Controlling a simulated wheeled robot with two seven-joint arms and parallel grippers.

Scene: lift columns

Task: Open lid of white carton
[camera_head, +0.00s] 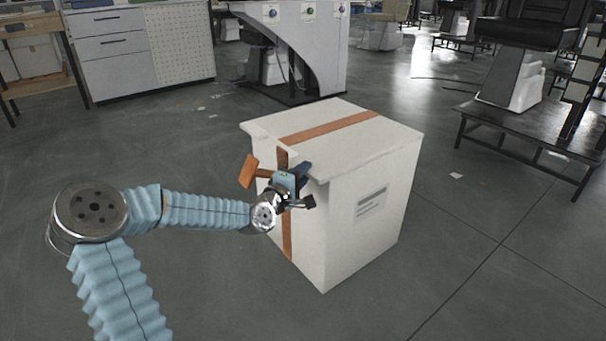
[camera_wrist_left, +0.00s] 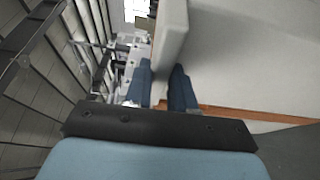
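The white carton (camera_head: 345,225) stands upright on the floor, with brown tape across its top and down one side. Its lid (camera_head: 355,150) lies flat on top, with a rim overhanging the side. My left gripper (camera_head: 304,186) is at the lid's near edge, beside the tape. In the left wrist view its two blue fingers (camera_wrist_left: 162,90) are apart, and the lid's edge (camera_wrist_left: 172,40) reaches toward the gap between them. I cannot tell whether they touch it. My right gripper is not in view.
A grey cabinet (camera_head: 120,50) and a white workstation (camera_head: 310,50) stand behind the carton. A dark platform (camera_head: 530,125) stands at the right. The floor (camera_head: 480,250) right of the carton is mostly clear.

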